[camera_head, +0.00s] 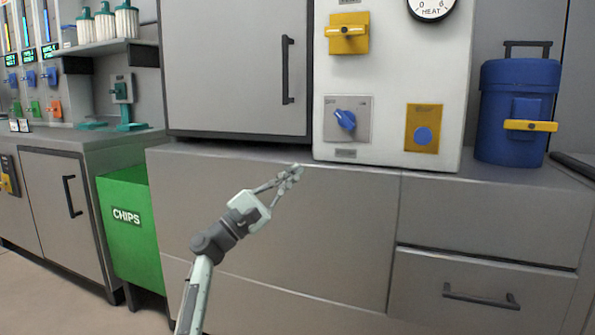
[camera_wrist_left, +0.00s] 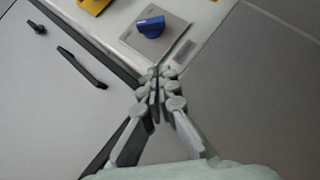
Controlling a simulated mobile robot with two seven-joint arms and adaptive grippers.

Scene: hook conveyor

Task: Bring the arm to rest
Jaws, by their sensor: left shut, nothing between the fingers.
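My left arm (camera_head: 196,290) reaches up from the bottom of the head view. Its left gripper (camera_head: 295,172) is shut and empty, in front of the grey counter front, near the counter's edge. The left gripper also shows in the left wrist view (camera_wrist_left: 158,78), with its fingertips together. There the fingertips appear just below the white panel with the blue knob (camera_wrist_left: 151,27). I cannot tell whether they touch anything. My right gripper is in neither view.
A white control panel (camera_head: 390,85) stands behind, with a blue knob (camera_head: 345,119) and yellow handle (camera_head: 348,32). A grey cabinet (camera_head: 235,70) is left of it. A blue canister (camera_head: 517,110) stands right. A green CHIPS bin (camera_head: 128,245) stands lower left. A drawer handle (camera_head: 481,296) sticks out lower right.

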